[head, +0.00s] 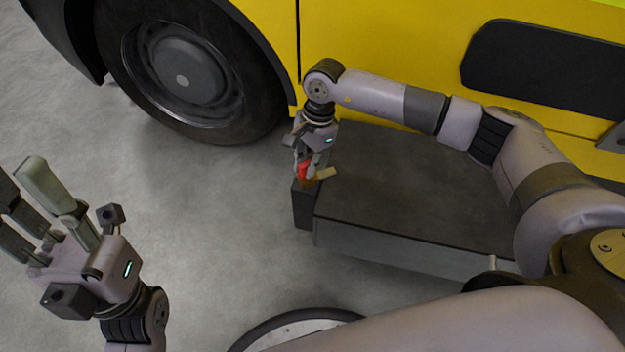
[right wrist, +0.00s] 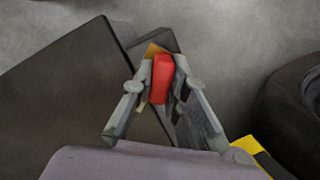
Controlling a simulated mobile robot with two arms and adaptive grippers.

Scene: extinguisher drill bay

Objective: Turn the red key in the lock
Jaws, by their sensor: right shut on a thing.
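The red key (head: 303,169) is at the left end of a dark-topped box, and it shows larger in the right wrist view (right wrist: 161,78). My right gripper (head: 306,172) is shut on the red key, with a finger on either side of it in the right wrist view. A brass-coloured piece (right wrist: 153,50), perhaps part of the lock, shows just beyond the key. The lock itself is mostly hidden by the key and the fingers. My left gripper (head: 28,215) is open and empty at the left, over the floor, away from the key.
The dark-topped box (head: 420,190) stands beside a yellow vehicle (head: 390,45). A large black wheel (head: 185,75) is left of the box. A small tan piece (head: 326,174) shows beside the right fingers. The grey floor (head: 215,230) between the left gripper and the box is clear.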

